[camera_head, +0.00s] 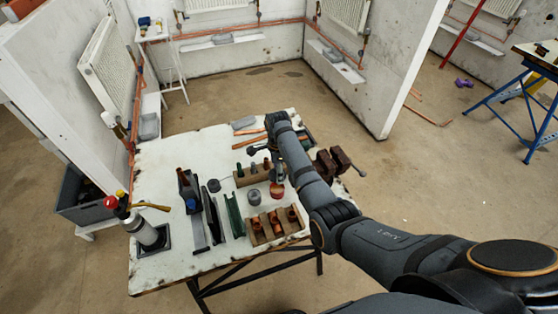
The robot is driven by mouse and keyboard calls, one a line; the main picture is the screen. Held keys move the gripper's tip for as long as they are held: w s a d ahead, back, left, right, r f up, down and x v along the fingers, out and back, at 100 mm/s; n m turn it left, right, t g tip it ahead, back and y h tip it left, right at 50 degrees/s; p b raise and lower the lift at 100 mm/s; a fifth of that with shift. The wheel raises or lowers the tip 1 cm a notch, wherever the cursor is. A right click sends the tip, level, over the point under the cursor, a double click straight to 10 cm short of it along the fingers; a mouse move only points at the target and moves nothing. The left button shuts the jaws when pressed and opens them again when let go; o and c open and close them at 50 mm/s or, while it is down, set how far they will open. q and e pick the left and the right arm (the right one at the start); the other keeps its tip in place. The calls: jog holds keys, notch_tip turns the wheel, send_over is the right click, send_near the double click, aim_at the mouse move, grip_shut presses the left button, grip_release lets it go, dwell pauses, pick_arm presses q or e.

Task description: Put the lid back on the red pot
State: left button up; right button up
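A small red pot (277,190) stands on the worktable (160,190), just right of a similar grey pot (254,197). A small dark round piece (214,185) lies left of them; I cannot tell whether it is the lid. My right arm reaches in from the right, over the table. My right gripper (261,153) is beyond the red pot, above or near a wooden holder with several bottle-like pieces. Its fingers are too small and partly hidden to tell whether they are open or hold anything. My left gripper is not in view.
A wooden block with copper fittings (275,226) stands in front of the pots. A brown vise (332,164) is at the table's right. Long tools lie left of the pots. A gas torch (143,226) stands at the left front corner. Walls with radiators are behind.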

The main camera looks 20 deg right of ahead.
jog(key=shift+r+p, duration=0.15)
jog(key=shift+p, duration=0.95)
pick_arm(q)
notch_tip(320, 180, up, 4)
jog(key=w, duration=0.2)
pick_arm(e)
jog(key=shift+a+p, duration=0.1)
jog(key=shift+p, duration=0.2)
jog(key=shift+f, duration=0.25)
jog(key=shift+s+f, duration=0.15)
jog(key=shift+f, duration=0.1)
notch_tip(320, 180, down, 5)
jog(key=b, duration=0.5)
jog(key=shift+r, duration=0.2)
jog(key=shift+f+b, duration=0.6)
jog(key=shift+f, duration=0.15)
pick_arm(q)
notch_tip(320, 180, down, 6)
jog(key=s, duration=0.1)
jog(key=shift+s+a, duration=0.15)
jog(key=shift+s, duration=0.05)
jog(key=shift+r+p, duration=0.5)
